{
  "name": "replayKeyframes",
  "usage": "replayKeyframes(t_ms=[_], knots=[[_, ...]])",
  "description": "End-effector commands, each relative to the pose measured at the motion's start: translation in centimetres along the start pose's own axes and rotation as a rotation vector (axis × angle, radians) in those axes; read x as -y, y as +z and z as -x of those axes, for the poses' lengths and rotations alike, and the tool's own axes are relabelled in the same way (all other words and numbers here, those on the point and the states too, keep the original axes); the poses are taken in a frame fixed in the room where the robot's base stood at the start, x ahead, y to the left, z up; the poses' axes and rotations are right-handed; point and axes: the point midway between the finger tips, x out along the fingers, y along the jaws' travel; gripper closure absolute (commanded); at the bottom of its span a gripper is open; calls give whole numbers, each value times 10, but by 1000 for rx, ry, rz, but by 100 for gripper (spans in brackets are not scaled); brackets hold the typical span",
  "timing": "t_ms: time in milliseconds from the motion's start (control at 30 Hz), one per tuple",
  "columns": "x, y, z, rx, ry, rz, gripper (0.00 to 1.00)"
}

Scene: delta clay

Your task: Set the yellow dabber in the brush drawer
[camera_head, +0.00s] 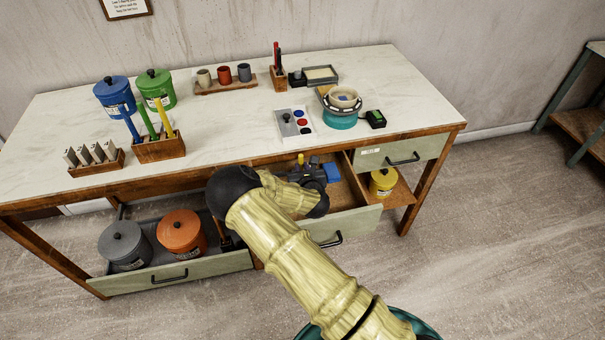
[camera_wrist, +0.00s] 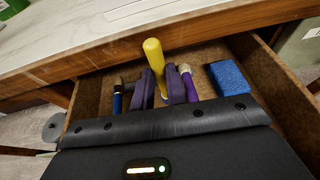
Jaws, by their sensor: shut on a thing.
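The yellow dabber (camera_wrist: 153,55) stands roughly upright between the two fingers of my gripper (camera_wrist: 162,88), which is shut on it. Its lower end is mostly hidden by the fingers. In the head view the yellow dabber (camera_head: 301,158) shows as a small tip beside my gripper (camera_head: 310,172). The open brush drawer (camera_head: 350,222) is pulled out below the tabletop, and my gripper is over it or inside it. In the wrist view the brush drawer (camera_wrist: 102,92) has a brown wooden inside. I cannot tell whether the dabber touches its floor.
In the drawer are a blue-handled brush (camera_wrist: 117,98), a purple brush (camera_wrist: 188,84) and a blue sponge (camera_wrist: 228,78), near the fingers. The tabletop edge (camera_wrist: 110,58) overhangs the drawer's back. A lower open drawer (camera_head: 180,277) holds grey and orange pots.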

Motion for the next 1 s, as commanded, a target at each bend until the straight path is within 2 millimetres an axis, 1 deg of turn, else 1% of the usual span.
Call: replayKeyframes(t_ms=[33,167,567,600,667,700,1000], knots=[[1,-8,-2,-3,-1,0,100],[1,-22,-8,-2,-1,0,100],[-1,-28,-10,-1,0,0,100],[0,-27,-9,-1,0,0,80],[0,-27,-9,-1,0,0,68],[0,-27,-9,-1,0,0,64],[0,-26,-9,-1,0,-1,64]])
